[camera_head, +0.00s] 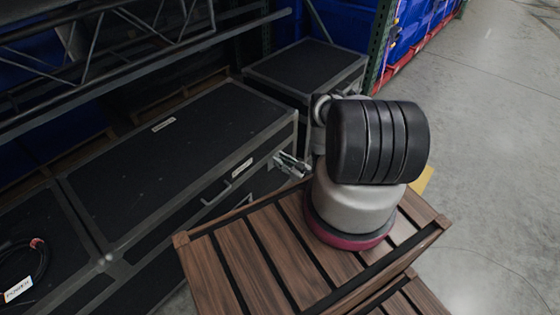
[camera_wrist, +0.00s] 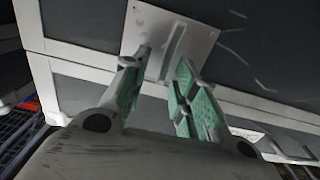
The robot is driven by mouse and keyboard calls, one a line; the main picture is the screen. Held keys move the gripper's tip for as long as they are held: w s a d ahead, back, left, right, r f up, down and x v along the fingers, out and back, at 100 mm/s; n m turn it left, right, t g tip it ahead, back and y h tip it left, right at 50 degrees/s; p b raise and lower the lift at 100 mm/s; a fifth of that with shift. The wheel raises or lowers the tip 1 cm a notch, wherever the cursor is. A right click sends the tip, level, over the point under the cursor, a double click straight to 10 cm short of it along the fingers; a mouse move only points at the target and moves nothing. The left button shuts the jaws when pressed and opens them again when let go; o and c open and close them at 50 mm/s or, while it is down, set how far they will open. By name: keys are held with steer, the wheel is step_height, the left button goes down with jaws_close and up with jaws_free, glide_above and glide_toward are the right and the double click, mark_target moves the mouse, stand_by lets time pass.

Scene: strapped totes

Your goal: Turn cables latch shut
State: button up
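A black case (camera_head: 215,185) with grey metal edges stands left of my arm in the head view. Its front carries a bar handle and a pale label, too small to read. In the wrist view a pale metal latch plate (camera_wrist: 192,33) with a raised upright tab (camera_wrist: 173,48) sits on the dark panel. My gripper (camera_wrist: 164,62) has its two green-padded fingers apart, with the tab near and between the tips. I cannot tell whether they touch it. In the head view my gripper (camera_head: 291,163) is by the case's front right end, and the latch is hidden or too small there.
Another black case (camera_head: 308,66) stands behind, and a further case (camera_head: 35,245) at lower left has a coiled dark cable (camera_head: 28,268) on it. A metal truss (camera_head: 140,40) crosses the upper left. Open grey floor (camera_head: 490,130) lies to the right.

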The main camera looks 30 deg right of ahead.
steer(key=shift+w+a, duration=0.15)
steer(key=shift+w, duration=0.25)
jaws_close()
